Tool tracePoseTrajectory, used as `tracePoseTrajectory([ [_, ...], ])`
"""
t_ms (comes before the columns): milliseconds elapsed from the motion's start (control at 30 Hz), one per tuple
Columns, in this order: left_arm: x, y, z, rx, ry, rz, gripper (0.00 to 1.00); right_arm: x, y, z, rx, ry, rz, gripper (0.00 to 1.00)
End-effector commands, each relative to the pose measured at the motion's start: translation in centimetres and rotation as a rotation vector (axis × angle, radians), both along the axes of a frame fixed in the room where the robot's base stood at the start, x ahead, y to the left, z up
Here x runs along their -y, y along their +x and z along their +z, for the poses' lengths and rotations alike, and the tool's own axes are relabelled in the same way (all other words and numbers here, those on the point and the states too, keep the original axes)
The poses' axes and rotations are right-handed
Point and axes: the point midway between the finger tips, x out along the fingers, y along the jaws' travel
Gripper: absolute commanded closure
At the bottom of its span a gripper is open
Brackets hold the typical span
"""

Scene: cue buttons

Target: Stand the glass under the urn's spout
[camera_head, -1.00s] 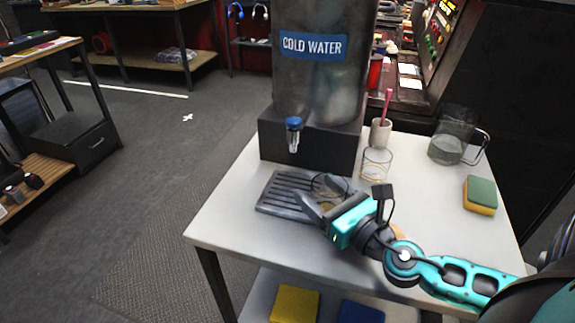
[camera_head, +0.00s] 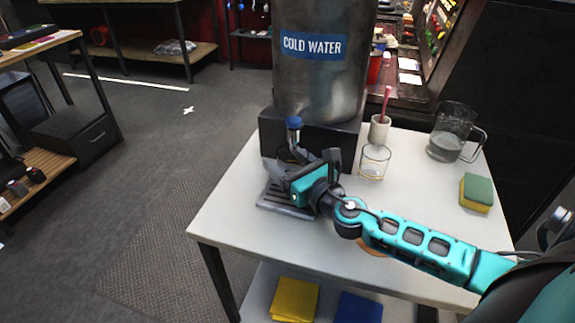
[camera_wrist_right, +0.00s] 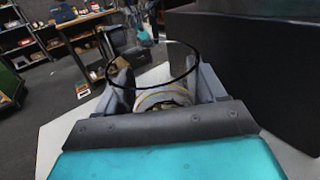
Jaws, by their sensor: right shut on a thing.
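The urn (camera_head: 320,70), labelled COLD WATER, has a spout with a blue cap (camera_head: 294,122) on its dark base. The slatted drip tray (camera_head: 274,197) lies in front of the base, partly covered by my arm. My right gripper (camera_head: 283,176) is over the tray, just below the spout. It is shut on a clear glass (camera_wrist_right: 160,98), whose round rim and base show between the fingers in the right wrist view. In the head view the gripper hides most of that glass, so I cannot tell whether it touches the tray. My left gripper is out of view.
A second glass (camera_head: 374,162) stands right of the urn, with a cup holding a pink brush (camera_head: 380,128) behind it. A jug (camera_head: 452,135) and a sponge (camera_head: 476,192) are farther right. The table's front left (camera_head: 225,215) is bare.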

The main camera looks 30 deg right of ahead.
Motion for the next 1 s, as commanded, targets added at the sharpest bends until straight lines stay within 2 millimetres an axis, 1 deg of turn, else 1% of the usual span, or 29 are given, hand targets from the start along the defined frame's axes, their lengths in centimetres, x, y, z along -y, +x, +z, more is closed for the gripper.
tracePoseTrajectory([
  [33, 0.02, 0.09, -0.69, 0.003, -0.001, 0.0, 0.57, -0.01, -0.12, -1.12, -0.002, 0.0, -0.001, 0.72],
  [100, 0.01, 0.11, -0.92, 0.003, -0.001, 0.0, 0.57, 0.0, -0.15, -1.46, -0.002, 0.0, 0.0, 0.72],
  [433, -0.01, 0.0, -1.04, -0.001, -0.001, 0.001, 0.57, 0.01, -0.18, -1.5, -0.001, 0.0, 0.0, 0.72],
  [567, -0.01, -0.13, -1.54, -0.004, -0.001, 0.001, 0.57, 0.01, -0.18, -1.94, -0.001, 0.0, 0.0, 0.72],
  [600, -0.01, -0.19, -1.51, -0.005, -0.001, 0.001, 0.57, 0.02, -0.2, -1.93, -0.003, 0.0, 0.0, 0.28],
  [833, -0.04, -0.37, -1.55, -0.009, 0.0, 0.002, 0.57, 0.0, -0.2, -1.87, -0.003, 0.0, 0.0, 0.06],
  [867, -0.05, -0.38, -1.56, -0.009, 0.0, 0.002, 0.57, 0.01, -0.2, -1.87, -0.003, 0.0, 0.0, 0.05],
  [1000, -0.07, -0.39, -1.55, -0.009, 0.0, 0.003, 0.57, 0.01, -0.2, -1.86, -0.003, 0.0, 0.0, 0.05],
])
